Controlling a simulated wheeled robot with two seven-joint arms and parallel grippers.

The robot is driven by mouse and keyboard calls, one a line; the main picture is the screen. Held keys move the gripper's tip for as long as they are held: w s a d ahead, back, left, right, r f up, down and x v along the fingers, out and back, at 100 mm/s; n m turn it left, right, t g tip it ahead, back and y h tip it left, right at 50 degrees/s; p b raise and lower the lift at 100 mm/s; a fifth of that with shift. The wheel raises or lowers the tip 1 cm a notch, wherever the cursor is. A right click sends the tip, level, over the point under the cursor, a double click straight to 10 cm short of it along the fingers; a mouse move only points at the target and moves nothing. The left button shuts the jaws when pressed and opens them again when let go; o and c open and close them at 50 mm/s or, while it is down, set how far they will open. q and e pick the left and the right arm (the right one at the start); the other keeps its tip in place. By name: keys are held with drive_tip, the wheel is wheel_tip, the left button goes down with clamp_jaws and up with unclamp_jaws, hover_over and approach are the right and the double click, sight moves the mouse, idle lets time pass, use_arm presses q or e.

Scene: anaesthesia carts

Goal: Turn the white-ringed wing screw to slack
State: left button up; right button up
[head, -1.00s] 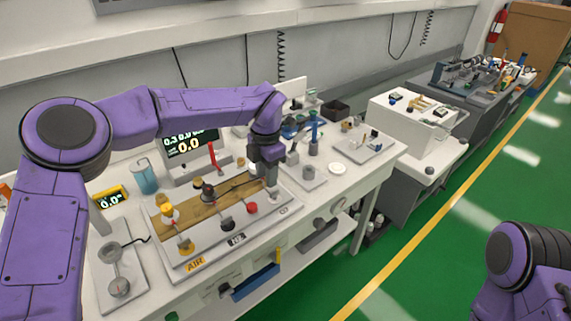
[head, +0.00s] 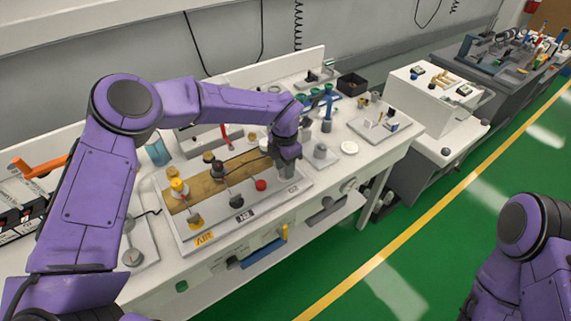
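The work panel (head: 215,232) lies on the white bench, with a brown strip (head: 235,172) and labels AIR (head: 204,238) and N2 (head: 245,216). It carries several knobs, among them a yellow one (head: 178,186), a black one (head: 236,200) and a red one (head: 260,185). My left gripper (head: 288,168) points down at the panel's right end, right of the red knob. Its fingers are small and dark; I cannot tell whether they are open or touch anything. I cannot make out a white-ringed wing screw; the gripper may hide it. My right gripper is out of view.
A grey cylinder (head: 320,151), a blue upright tool (head: 328,110) and a white disc (head: 349,148) stand right of the panel. A black bin (head: 352,83) is behind. Green floor lies in front.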

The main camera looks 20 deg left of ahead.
use_arm(q)
drive_tip(key=shift+s+r, duration=0.15)
drive_tip(key=shift+s, duration=0.1)
drive_tip(key=c, duration=0.4)
clamp_jaws()
